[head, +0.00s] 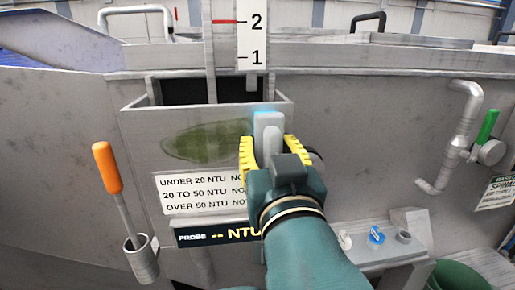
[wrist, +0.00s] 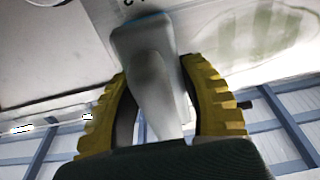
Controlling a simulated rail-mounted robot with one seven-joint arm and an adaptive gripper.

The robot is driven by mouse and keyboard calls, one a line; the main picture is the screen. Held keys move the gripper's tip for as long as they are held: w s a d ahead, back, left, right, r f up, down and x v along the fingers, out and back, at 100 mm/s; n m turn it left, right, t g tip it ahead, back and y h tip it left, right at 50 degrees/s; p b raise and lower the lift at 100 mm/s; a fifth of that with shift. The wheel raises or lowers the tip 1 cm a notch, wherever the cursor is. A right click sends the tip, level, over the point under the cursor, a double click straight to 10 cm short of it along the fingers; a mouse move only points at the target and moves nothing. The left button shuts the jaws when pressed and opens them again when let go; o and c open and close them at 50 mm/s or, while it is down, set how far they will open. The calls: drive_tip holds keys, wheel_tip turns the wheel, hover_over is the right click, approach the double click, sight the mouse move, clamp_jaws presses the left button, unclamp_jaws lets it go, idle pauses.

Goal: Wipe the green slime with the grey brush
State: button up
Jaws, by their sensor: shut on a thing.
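The green slime (head: 203,141) is a dark green oval smear on the front of the grey metal box, above the white NTU label. It also shows as a pale green patch at the upper right of the wrist view (wrist: 262,35). My gripper (head: 262,160) has yellow ridged fingers and is shut on the grey brush (head: 268,133). The brush is upright against or close to the box front, just right of the slime; I cannot tell whether it touches. In the wrist view the brush (wrist: 150,70) sits between both fingers, with a thin blue edge at its far end.
An orange-handled tool (head: 107,167) stands in a metal holder (head: 141,260) at the left. A pipe (head: 464,115) and green-handled valve (head: 487,126) stick out at the right. A small ledge (head: 385,246) with a blue item is at lower right. A numbered gauge (head: 252,40) rises above the box.

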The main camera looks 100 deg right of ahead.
sight(156, 135)
drive_tip(key=shift+w+p, duration=0.4)
drive_tip(key=shift+w, duration=8.1)
drive_tip(key=shift+a+r+p, duration=0.1)
drive_tip(key=shift+r+p, duration=0.4)
drive_tip(key=shift+r, duration=0.35)
drive_tip(key=shift+s+f+b, duration=0.2)
drive_tip(key=shift+s+b, duration=0.5)
drive_tip(key=shift+s, duration=0.95)
drive_tip(key=shift+s+r+b, duration=0.1)
drive_tip(key=shift+s+b, duration=0.4)
drive_tip(key=shift+s, duration=1.4)
drive_tip(key=shift+s+d+b, duration=0.15)
drive_tip(key=shift+s+b, duration=0.15)
drive_tip(key=shift+s, duration=1.3)
drive_tip(key=shift+s+d+b, duration=0.15)
drive_tip(key=shift+s+b, duration=0.15)
drive_tip(key=shift+s, duration=1.35)
drive_tip(key=shift+s+d+b, duration=0.15)
drive_tip(key=shift+s+b, duration=0.15)
drive_tip(key=shift+s, duration=1.3)
drive_tip(key=shift+s+a, duration=0.1)
drive_tip(key=shift+c, duration=0.5)
drive_tip(key=shift+w, duration=2)
drive_tip(key=shift+w+a+p, duration=0.15)
drive_tip(key=shift+w+p, duration=0.45)
drive_tip(key=shift+w, duration=2.5)
drive_tip(key=shift+w+p, duration=0.35)
drive_tip(key=shift+w, duration=3)
